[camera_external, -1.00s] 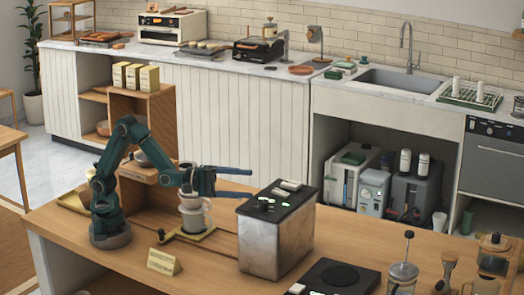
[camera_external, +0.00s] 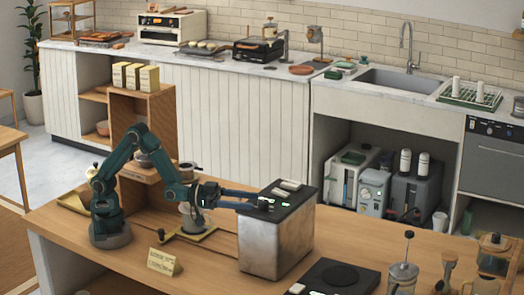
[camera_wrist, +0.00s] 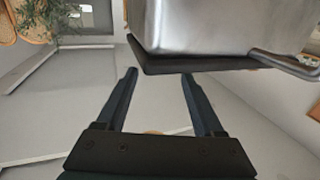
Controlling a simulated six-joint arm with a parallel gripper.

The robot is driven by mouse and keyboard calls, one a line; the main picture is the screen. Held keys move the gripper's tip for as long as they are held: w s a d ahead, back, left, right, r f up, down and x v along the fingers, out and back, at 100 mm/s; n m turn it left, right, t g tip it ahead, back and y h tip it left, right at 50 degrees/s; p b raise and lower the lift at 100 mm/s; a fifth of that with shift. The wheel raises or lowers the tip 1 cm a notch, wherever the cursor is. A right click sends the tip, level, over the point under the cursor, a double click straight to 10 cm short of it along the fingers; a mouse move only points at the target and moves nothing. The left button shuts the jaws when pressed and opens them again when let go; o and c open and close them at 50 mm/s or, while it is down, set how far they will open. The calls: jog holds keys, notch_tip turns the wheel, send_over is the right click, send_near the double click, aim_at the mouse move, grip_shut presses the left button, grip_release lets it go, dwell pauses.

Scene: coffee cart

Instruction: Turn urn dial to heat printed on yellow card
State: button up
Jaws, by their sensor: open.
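The urn is a steel box (camera_external: 262,248) with a black top, standing on the wooden table. Small light and dark fittings sit on its top; which one is the dial is too small to tell. The yellow card (camera_external: 163,262) stands at the table's front edge, and its print is too small to read. My gripper (camera_external: 262,200) is open, with its fingers pointing right at the urn's upper left edge; contact cannot be told. The wrist view shows the steel body (camera_wrist: 225,25) and its dark edge just beyond the open fingers (camera_wrist: 158,76).
A glass vessel on a yellow-edged scale (camera_external: 190,237) stands below my forearm. A wooden shelf box (camera_external: 160,110) with yellow packs is behind my arm. A black hot plate (camera_external: 340,276) and a press (camera_external: 403,275) stand right of the urn.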

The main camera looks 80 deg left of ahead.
aim_at(263, 201)
jog(key=shift+x, duration=2.5)
grip_shut()
